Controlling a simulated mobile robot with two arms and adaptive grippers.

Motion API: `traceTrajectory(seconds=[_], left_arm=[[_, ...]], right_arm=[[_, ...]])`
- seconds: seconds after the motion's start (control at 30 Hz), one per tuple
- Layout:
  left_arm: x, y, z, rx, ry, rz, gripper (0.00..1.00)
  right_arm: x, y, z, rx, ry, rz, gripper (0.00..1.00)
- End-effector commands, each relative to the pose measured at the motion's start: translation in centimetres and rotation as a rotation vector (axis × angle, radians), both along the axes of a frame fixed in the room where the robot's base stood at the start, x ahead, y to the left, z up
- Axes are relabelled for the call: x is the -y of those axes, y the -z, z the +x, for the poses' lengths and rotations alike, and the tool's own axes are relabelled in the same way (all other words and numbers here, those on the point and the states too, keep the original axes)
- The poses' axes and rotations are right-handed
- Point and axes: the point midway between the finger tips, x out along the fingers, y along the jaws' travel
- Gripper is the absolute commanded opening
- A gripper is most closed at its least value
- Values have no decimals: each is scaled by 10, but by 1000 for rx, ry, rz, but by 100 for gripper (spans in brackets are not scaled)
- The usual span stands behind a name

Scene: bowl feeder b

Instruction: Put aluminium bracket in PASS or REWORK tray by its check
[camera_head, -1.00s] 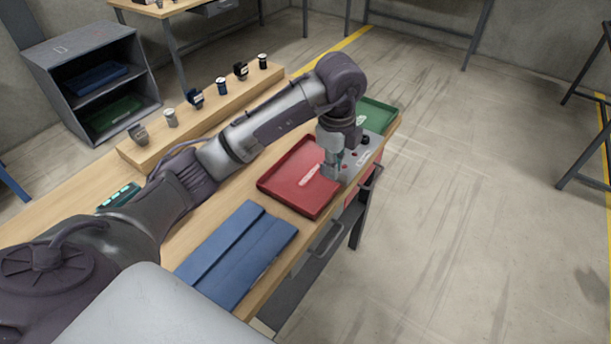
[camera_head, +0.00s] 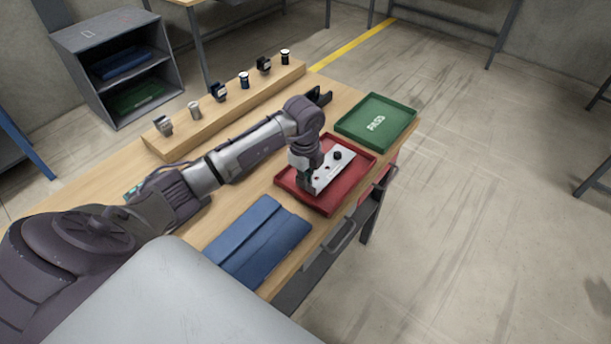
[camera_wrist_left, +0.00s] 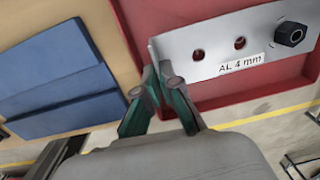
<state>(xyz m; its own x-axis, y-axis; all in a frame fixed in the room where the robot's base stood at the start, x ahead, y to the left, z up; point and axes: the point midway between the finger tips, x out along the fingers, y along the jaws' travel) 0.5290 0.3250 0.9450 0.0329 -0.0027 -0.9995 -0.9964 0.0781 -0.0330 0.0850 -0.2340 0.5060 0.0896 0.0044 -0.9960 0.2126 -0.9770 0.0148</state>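The aluminium bracket (camera_head: 328,169) is a pale plate over the red tray (camera_head: 332,207); I cannot tell whether it touches the tray. In the left wrist view the bracket (camera_wrist_left: 215,50) shows two reddish holes, a black bolt and a label "AL 4 mm". My left gripper (camera_head: 306,193) points down over the red tray's left part. Its fingertips (camera_wrist_left: 165,85) are closed on the bracket's end. The red tray's lettering is hidden now. The green tray (camera_head: 376,122), lettered PASS, is empty behind the red one. My right gripper is not in view.
A blue folded item (camera_head: 258,240) lies in front of the red tray. A wooden riser (camera_head: 228,107) with several small gauges or fittings runs along the far bench side. A black object (camera_head: 319,97) sits behind my wrist. A grey shelf (camera_head: 117,65) stands beyond.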

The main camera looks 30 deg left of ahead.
Motion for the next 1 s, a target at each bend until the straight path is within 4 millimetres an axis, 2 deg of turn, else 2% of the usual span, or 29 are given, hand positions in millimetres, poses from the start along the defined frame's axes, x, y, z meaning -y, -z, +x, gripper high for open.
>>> traceTrajectory(seconds=[0.77, 0.97, 1.0], left_arm=[[0, 15, 0, 2, 0, 0, 0], [0, 15, 0, 0, 0, 0, 31], [0, 15, 0, -1, 0, 0, 31]], right_arm=[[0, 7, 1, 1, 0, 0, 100], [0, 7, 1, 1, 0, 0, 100], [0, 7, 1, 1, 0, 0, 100]])
